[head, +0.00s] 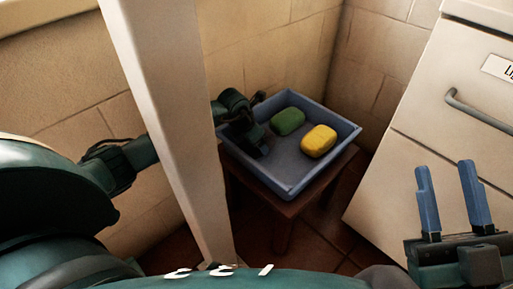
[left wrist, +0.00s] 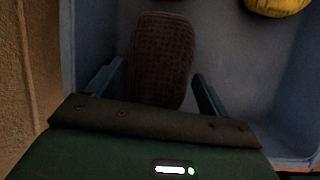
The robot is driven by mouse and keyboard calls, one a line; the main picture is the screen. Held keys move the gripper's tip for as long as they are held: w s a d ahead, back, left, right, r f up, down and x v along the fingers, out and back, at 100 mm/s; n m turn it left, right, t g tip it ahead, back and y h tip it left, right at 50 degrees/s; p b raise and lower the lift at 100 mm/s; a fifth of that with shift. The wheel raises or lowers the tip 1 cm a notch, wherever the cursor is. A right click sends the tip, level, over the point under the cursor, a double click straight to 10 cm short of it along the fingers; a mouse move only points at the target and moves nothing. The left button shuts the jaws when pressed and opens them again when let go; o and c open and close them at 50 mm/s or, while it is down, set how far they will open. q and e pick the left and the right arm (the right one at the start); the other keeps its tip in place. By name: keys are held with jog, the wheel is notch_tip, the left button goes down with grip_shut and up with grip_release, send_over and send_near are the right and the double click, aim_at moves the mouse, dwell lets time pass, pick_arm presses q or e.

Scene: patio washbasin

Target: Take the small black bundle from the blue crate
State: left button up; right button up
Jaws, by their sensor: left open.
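The small black bundle (left wrist: 160,60), dark with a rough weave, lies in the blue crate in the left wrist view. Its near end is between the fingers of my left gripper (left wrist: 155,90), which is open with a gap on each side. In the head view my left gripper (head: 259,150) reaches down into the left part of the blue crate (head: 290,187). It is dark there and I cannot make out the black bundle beside it. My right gripper (head: 454,200) is open and empty at the lower right, away from the crate.
A green bundle (head: 287,121) and a yellow bundle (head: 318,141) also lie in the crate. The crate stands on a small brown table (head: 275,205) by the tiled wall. A pale post (head: 170,110) crosses in front of my left arm. A white drawer cabinet (head: 420,150) stands right.

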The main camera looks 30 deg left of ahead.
pick_arm(q)
jog(key=shift+b+x, duration=0.3)
jog(key=shift+x, duration=0.75)
jog(key=c, duration=0.8)
pick_arm(e)
jog(key=shift+s+r+n+y, duration=0.1)
jog(key=shift+r+n+y, duration=0.5)
jog(key=shift+r+n, duration=0.2)
